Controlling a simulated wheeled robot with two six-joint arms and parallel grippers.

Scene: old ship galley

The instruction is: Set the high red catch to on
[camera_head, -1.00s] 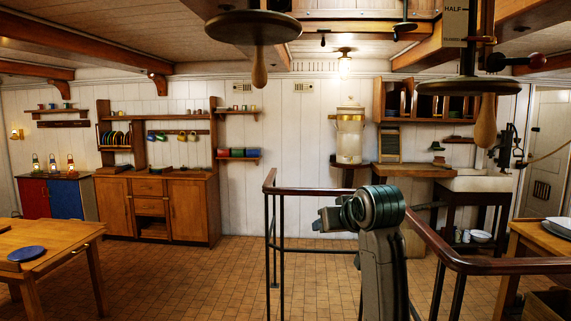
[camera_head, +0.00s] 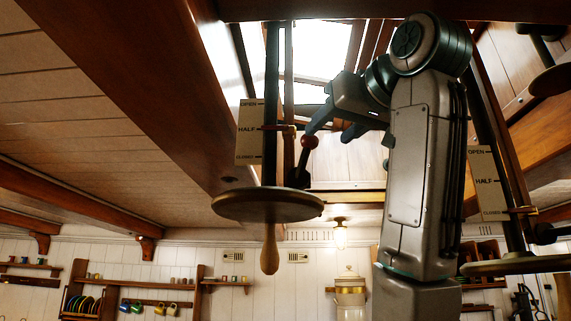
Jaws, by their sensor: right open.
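A red knob (camera_head: 309,142) sits at the upper end of a short catch with a dark lower end, beside the left hanging rod. The catch stands nearly upright. My left gripper is not in view.
The left scale plate (camera_head: 249,132) has a brass pointer at HALF; a round wooden disc (camera_head: 267,204) with a handle hangs below. A second scale plate (camera_head: 486,183) at right has its pointer near CLOSED. Ceiling beams and a skylight (camera_head: 322,45) are overhead.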

